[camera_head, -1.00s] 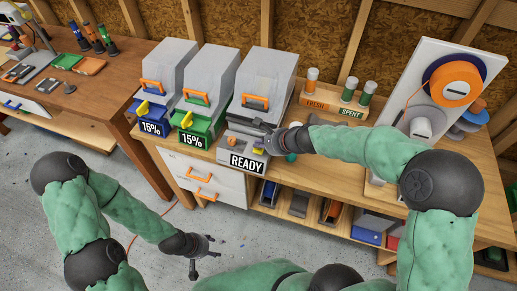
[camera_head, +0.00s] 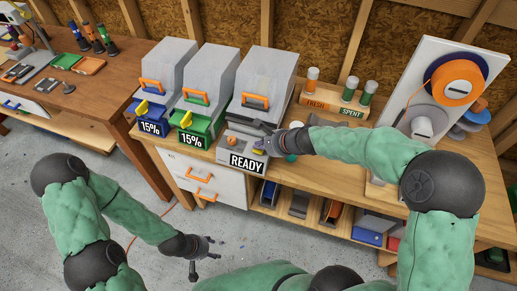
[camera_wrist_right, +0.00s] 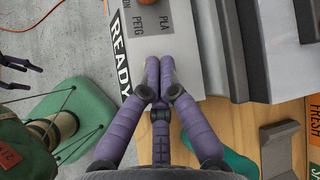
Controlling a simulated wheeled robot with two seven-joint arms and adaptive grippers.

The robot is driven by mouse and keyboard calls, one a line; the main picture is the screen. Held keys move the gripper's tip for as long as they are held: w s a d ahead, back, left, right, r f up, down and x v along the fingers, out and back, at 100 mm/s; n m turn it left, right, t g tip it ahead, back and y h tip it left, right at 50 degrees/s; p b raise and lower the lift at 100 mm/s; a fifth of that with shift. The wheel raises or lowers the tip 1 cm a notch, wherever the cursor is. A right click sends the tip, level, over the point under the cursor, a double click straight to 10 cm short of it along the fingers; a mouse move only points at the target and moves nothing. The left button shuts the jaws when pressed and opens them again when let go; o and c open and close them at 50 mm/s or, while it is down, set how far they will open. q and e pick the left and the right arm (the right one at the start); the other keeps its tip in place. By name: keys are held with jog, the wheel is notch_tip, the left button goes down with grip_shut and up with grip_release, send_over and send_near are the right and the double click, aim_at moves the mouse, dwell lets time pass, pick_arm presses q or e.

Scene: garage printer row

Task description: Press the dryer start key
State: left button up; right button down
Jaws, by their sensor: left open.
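The grey dryer (camera_head: 262,88) with the READY label (camera_head: 246,162) stands third from the left on the wooden bench. Its front ledge carries an orange knob (camera_head: 232,134) and a small yellow key (camera_head: 258,151). The knob also shows in the right wrist view (camera_wrist_right: 146,2), beside the words PETG and PLA. My right gripper (camera_wrist_right: 159,64) has its fingers together over the ledge. They hide most of the yellow key, and contact cannot be told. My left gripper (camera_head: 203,257) is open and empty, low in front of the bench.
Blue and green dryers (camera_head: 157,90) marked 15% stand to the left. A rack (camera_head: 335,103) labelled FRESH and SPENT, with capped vials, stands to the right. A white panel with an orange spool (camera_head: 456,82) is further right. A drawer cabinet (camera_head: 203,180) sits below the dryers.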

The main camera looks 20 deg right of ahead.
aim_at(260, 151)
jog(key=shift+f+b, duration=0.4)
jog(key=shift+b, duration=0.05)
dwell(0.5)
jog(key=shift+r, duration=0.1)
jog(key=shift+r+p, duration=0.75)
notch_tip(260, 151, up, 5)
jog(key=p, duration=0.4)
dwell(0.3)
dwell(0.8)
